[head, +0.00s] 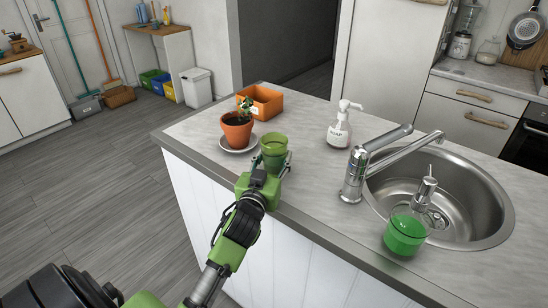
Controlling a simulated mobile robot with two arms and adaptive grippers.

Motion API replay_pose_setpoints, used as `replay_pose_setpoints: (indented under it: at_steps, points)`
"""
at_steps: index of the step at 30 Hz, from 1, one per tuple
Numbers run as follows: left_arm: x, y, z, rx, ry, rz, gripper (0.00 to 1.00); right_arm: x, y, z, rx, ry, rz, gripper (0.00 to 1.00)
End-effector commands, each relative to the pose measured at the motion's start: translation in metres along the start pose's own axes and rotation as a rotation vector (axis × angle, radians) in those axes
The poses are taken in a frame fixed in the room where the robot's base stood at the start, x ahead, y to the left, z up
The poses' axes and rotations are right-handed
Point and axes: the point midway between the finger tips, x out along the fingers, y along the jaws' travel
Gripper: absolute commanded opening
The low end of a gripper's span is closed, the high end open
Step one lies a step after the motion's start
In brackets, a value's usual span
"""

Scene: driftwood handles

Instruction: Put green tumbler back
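The green tumbler (274,148) is upright at the near left edge of the grey counter, beside the potted plant's saucer. My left gripper (272,163) reaches in from below, with a finger on each side of the tumbler. The gripper's green body hides the tumbler's lower part. I cannot tell whether the fingers press on it, or whether its base rests on the counter. My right gripper is not in view.
A plant in a terracotta pot (237,130) stands close left of the tumbler, with an orange box (261,102) behind. A white soap bottle (339,128), the tap (356,175), a green-liquid dispenser (405,233) and the sink (482,205) are to the right. Counter between is clear.

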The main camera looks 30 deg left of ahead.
Motion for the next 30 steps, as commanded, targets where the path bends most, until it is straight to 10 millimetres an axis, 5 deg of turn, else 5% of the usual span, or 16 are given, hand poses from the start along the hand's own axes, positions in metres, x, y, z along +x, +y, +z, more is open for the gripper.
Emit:
replay_pose_setpoints:
  at_steps: [4,5,6,19,30]
  points:
    - [0.0,0.0,0.003,0.0,0.003,0.0,0.12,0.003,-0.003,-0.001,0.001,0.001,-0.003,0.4]
    - [0.0,0.0,0.003,0.0,0.0,0.0,0.51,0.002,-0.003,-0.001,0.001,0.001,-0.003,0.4]
    - [0.0,0.0,0.003,0.001,0.0,0.0,0.6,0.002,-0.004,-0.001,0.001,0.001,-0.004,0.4]
    - [-0.003,0.0,0.0,0.0,-0.001,0.0,0.6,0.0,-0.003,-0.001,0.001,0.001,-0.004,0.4]
    - [-0.073,0.0,0.003,-0.001,-0.003,-0.001,0.6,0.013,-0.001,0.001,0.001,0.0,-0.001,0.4]
